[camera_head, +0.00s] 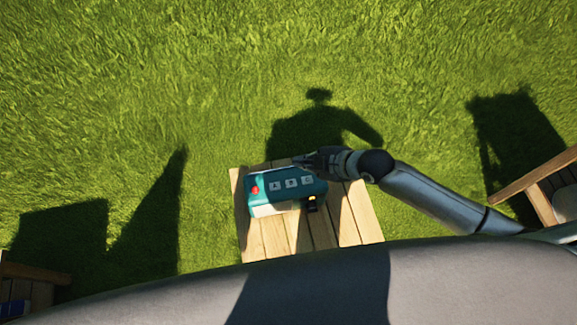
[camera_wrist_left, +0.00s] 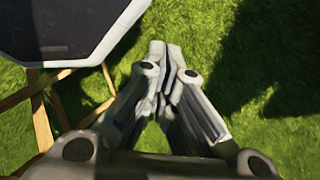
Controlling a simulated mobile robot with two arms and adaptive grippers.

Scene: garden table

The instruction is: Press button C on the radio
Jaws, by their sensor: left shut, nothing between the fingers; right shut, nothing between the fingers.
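The teal radio (camera_head: 262,200) sits on a small slatted wooden table (camera_head: 347,228) in the head view. Its top face carries a red knob at the left and a row of light buttons with dark letters. The button at the right end of the row, C (camera_head: 307,181), lies close to my right gripper (camera_head: 300,162). That gripper is shut and empty, over the radio's far edge; I cannot tell whether it touches. In the left wrist view my left gripper (camera_wrist_left: 166,58) is shut and empty above grass, away from the radio.
A wooden piece of furniture (camera_head: 548,190) stands at the right edge, another (camera_head: 30,272) at lower left. A dark-topped, white-rimmed object (camera_wrist_left: 65,30) fills the left wrist view's upper left. Grass surrounds the table.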

